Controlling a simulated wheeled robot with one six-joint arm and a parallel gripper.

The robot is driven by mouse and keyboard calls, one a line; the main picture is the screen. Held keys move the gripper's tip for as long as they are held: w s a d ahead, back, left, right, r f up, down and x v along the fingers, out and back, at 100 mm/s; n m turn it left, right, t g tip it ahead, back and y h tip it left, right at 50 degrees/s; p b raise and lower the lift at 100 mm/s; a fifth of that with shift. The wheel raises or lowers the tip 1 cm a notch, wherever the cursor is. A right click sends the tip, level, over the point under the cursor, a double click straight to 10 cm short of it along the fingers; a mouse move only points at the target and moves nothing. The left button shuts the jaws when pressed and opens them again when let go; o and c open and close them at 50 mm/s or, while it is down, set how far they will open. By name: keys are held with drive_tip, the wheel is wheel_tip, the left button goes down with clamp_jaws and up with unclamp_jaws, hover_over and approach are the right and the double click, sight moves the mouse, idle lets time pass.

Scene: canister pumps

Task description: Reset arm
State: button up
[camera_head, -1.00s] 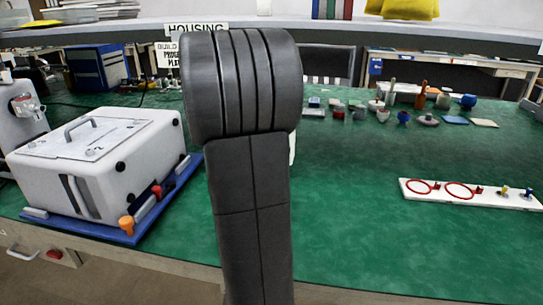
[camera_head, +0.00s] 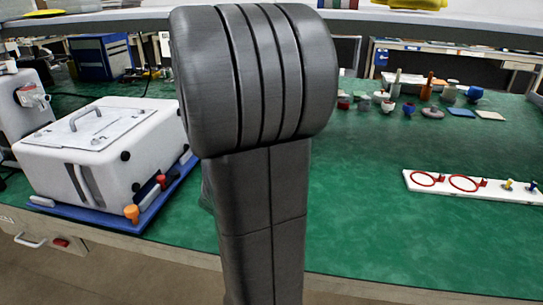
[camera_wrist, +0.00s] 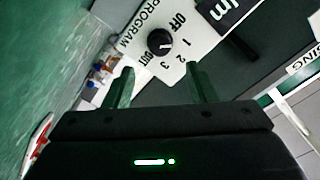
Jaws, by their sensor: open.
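In the wrist view my gripper (camera_wrist: 158,92) is open, its two green fingers apart with nothing between them. Past the fingertips is a white panel (camera_wrist: 185,30) lettered PROGRAM, OFF, 1, 2, 3. It bears a black knob (camera_wrist: 160,42), which the fingers do not appear to touch. In the head view my dark arm fills the middle and hides the gripper.
A white box with a handle (camera_head: 98,150) sits on a blue tray (camera_head: 95,222) at left. A white strip with red rings (camera_head: 395,186) lies at right. Several small parts stand at the back right. The green bench (camera_head: 400,245) is clear at front right.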

drive_tip(key=shift+w, duration=0.1)
drive_tip(key=w+d+p, duration=0.1)
drive_tip(key=w, duration=0.6)
drive_tip(key=shift+d+n, duration=0.2)
drive_tip(key=shift+n, duration=0.1)
drive_tip(key=shift+w, duration=0.1)
drive_tip(key=shift+f+b, duration=0.15)
drive_tip(key=shift+b, duration=0.5)
